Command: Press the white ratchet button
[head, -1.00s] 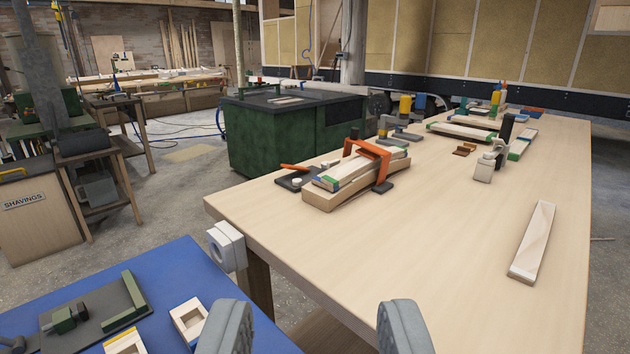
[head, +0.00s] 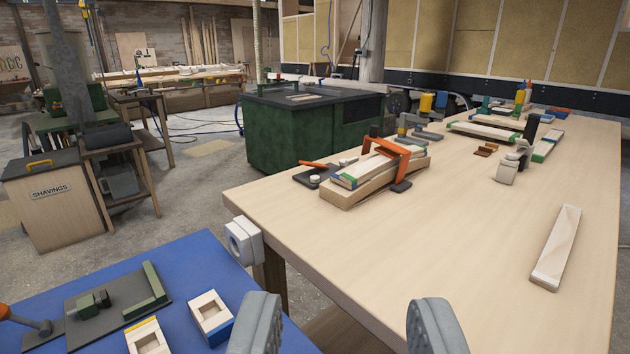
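A small white round button (head: 315,179) sits on a dark plate (head: 303,172) on the wooden bench, beside an orange lever (head: 318,164). It is small in view, and I cannot tell for sure that it is the ratchet button. A white box with a round front (head: 243,241) is fixed at the bench's near left corner. My gripper (head: 345,322) shows two grey fingers wide apart at the bottom edge. It is open and empty, well short of the dark plate and touching nothing visible.
The bench (head: 450,235) has a wide clear middle. An orange clamp (head: 399,158) grips stacked boards right of the dark plate. A loose board (head: 556,247) lies at right. A blue-topped table (head: 205,270) holds wooden blocks and a green fixture at lower left.

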